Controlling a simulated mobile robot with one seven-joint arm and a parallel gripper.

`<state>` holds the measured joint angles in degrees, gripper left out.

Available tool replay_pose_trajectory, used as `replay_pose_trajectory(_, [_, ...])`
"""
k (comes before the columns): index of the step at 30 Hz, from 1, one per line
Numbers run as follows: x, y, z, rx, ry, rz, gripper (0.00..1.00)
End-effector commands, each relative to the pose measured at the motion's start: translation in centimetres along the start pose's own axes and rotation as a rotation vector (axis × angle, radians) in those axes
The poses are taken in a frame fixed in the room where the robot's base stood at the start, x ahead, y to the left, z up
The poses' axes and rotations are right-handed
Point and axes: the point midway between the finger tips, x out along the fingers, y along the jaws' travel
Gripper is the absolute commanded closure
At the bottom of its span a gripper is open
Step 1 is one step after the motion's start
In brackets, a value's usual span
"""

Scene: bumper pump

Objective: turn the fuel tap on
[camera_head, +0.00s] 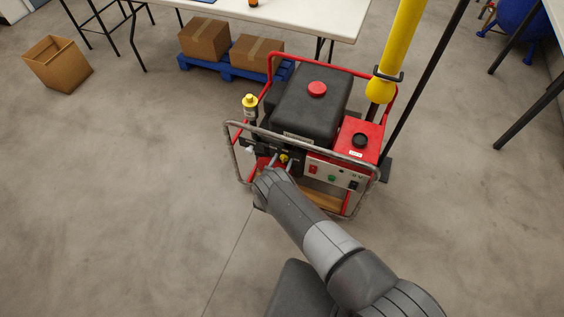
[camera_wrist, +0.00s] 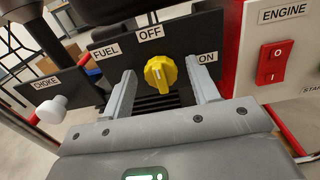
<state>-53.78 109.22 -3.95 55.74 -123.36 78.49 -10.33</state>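The fuel tap (camera_wrist: 160,72) is a yellow knob on a black panel, seen between my fingers in the wrist view. It also shows as a small yellow spot in the head view (camera_head: 284,158). Its pointer ridge stands near upright, towards the OFF label (camera_wrist: 150,33). The FUEL label (camera_wrist: 106,52) is to its left and the ON label (camera_wrist: 208,57) to its right. My gripper (camera_wrist: 162,90) is open, with one finger on each side of the knob and a gap to both. Whether the fingertips reach past the knob's face is hard to tell.
A white choke knob (camera_wrist: 51,109) is left of my gripper. A red engine switch (camera_wrist: 274,62) is on the light panel at right. The pump's tubular frame (camera_head: 232,150) runs around the machine. A thick yellow pipe (camera_head: 397,45) stands behind it. Open floor lies to the left.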

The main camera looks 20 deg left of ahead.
Motion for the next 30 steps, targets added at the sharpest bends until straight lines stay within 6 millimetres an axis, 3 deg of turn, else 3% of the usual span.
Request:
replay_pose_trajectory(15, [-0.03, 0.03, 0.02, 0.000, 0.000, 0.000, 0.87])
replay_pose_trajectory(30, [-0.06, 0.08, 0.04, 0.130, -0.001, 0.004, 0.88])
